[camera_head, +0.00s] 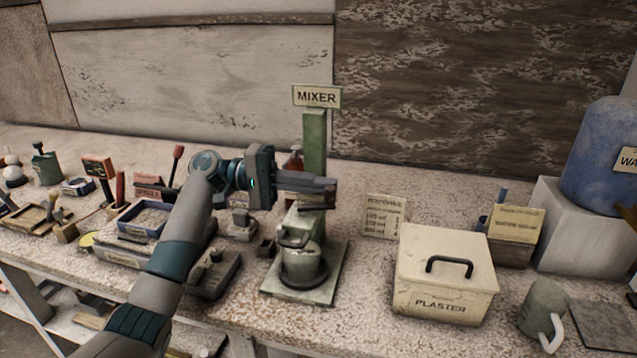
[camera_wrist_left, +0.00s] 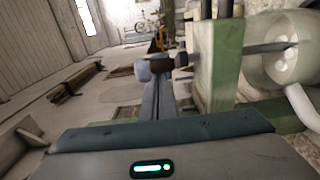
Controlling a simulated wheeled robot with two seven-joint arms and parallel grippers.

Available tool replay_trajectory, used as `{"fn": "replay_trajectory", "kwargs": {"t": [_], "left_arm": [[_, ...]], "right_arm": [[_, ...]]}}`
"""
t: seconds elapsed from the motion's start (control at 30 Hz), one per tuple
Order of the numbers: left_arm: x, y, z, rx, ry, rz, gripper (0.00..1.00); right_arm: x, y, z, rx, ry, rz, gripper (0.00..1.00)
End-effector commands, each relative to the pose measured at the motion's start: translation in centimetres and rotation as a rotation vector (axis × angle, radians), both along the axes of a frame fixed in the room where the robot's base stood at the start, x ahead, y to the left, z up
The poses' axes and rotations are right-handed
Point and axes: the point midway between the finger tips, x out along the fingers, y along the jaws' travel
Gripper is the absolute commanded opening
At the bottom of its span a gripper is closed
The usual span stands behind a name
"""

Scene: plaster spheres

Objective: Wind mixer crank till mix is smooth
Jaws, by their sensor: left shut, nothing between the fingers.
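The green mixer (camera_head: 314,140) stands on the bench under a MIXER sign, with a pot (camera_head: 303,264) on its base plate. The green post also shows in the left wrist view (camera_wrist_left: 220,75), beside a pale translucent bowl (camera_wrist_left: 270,58) with a shaft in it. My left gripper (camera_head: 330,191) is shut and empty, reaching across the front of the post above the pot. In the left wrist view, its fingers (camera_wrist_left: 158,95) lie close to a dark knob-like piece (camera_wrist_left: 181,60); I cannot tell if they touch. The arm hides much of the crank area.
A lidded PLASTER box (camera_head: 446,272) stands right of the mixer, with a small card (camera_head: 383,215) behind it. Trays and tools crowd the bench left of the mixer.

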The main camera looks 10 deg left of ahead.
Motion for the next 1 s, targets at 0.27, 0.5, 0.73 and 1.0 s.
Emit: {"fn": "replay_trajectory", "kwargs": {"t": [0.27, 0.5, 0.73, 1.0], "left_arm": [[0.0, 0.0, 0.0, 0.0, 0.0, 0.0, 0.0], [0.0, 0.0, 0.0, 0.0, 0.0, 0.0, 0.0], [0.0, 0.0, 0.0, 0.0, 0.0, 0.0, 0.0], [0.0, 0.0, 0.0, 0.0, 0.0, 0.0, 0.0]], "right_arm": [[1.0, 0.1, 0.4, 0.001, -0.013, 0.001, 0.25], [1.3, 0.1, 0.5, 0.001, -0.015, 0.001, 0.25], [0.6, 0.1, 0.3, 0.001, -0.007, 0.001, 0.25], [-0.6, 0.1, 0.0, 0.0, 0.009, 0.0, 0.25]]}}
